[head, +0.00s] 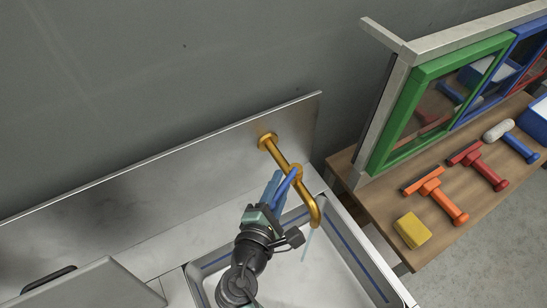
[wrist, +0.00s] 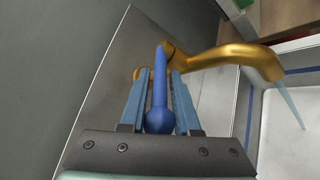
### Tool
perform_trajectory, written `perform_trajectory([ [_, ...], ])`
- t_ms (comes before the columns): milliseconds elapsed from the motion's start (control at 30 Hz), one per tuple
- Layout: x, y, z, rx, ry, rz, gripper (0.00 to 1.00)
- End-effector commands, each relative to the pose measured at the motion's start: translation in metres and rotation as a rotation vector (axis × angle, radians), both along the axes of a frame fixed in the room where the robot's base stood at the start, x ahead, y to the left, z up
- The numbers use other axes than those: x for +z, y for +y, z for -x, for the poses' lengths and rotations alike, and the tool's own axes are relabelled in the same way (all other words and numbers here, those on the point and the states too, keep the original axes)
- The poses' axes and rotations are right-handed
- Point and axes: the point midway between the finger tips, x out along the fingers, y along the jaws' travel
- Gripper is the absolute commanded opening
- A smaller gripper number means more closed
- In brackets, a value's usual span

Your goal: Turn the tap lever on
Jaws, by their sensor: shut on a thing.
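The brass tap (head: 281,158) comes out of the metal backsplash and its spout (head: 317,212) hangs over the sink; it also shows in the wrist view (wrist: 225,56). Its blue tap lever (head: 289,184) has a round ball end and in the wrist view (wrist: 160,88) lies between my fingers. My gripper (head: 277,187) is shut on the lever, one blue finger on each side. A thin pale blue stream of water (head: 307,244) runs from the spout and also shows in the wrist view (wrist: 291,106). The lever's pivot is partly hidden in the head view.
The white sink basin (head: 325,277) lies below the spout. On the right, a wooden table (head: 398,237) holds a yellow sponge (head: 411,230), several coloured squeegee-like tools and a green window frame (head: 385,139). The metal backsplash (head: 190,160) stands close behind the tap.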

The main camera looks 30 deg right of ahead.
Motion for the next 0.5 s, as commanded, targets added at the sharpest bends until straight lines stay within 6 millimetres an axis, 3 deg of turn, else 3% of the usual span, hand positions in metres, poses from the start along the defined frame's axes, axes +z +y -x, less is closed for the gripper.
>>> perform_trajectory([
  [500,0.0036,-0.0045,0.0087,0.199,-0.007,0.003,0.0],
])
